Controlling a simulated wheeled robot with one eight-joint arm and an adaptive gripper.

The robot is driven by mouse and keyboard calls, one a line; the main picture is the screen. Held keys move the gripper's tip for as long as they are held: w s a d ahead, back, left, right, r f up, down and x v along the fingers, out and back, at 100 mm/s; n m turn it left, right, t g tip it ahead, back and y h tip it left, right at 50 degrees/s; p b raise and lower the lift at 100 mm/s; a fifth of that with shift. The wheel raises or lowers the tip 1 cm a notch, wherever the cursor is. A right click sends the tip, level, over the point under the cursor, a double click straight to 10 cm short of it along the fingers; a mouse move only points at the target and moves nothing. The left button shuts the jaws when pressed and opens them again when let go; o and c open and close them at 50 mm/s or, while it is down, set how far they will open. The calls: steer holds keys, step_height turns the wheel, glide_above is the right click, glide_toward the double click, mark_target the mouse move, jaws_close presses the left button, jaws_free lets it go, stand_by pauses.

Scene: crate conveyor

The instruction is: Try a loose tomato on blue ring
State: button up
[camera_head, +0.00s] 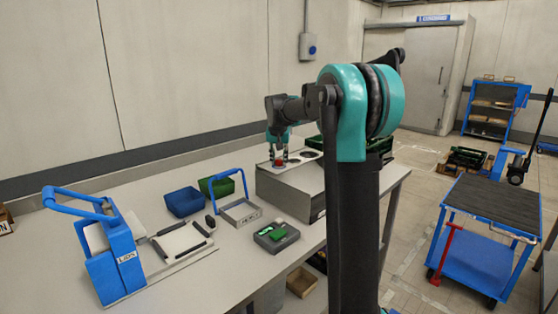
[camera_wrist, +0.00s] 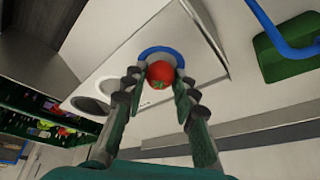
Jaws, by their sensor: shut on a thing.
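My gripper (camera_head: 279,155) is over the top of a pale box (camera_head: 288,197) on the table. In the wrist view my gripper (camera_wrist: 159,82) is shut on a red tomato (camera_wrist: 160,72), which sits between the two fingertips. The tomato also shows as a small red spot in the head view (camera_head: 279,163). The blue ring (camera_wrist: 149,51) lies on the box top, partly hidden by the tomato. The tomato overlaps the ring's opening in the wrist view; I cannot tell whether it touches the ring. Other round openings (camera_wrist: 88,109) are beside it.
A blue bin (camera_head: 185,203), a green bin (camera_head: 218,188), a blue-handled tray (camera_head: 241,214) and a grey device (camera_head: 276,238) stand left of the box. A large blue device (camera_head: 115,262) is at the table's left. Green crates (camera_wrist: 35,122) are beyond the box. A trolley (camera_head: 489,207) stands right.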

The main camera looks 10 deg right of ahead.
steer(key=o, duration=0.9)
steer(key=shift+r, duration=4.5)
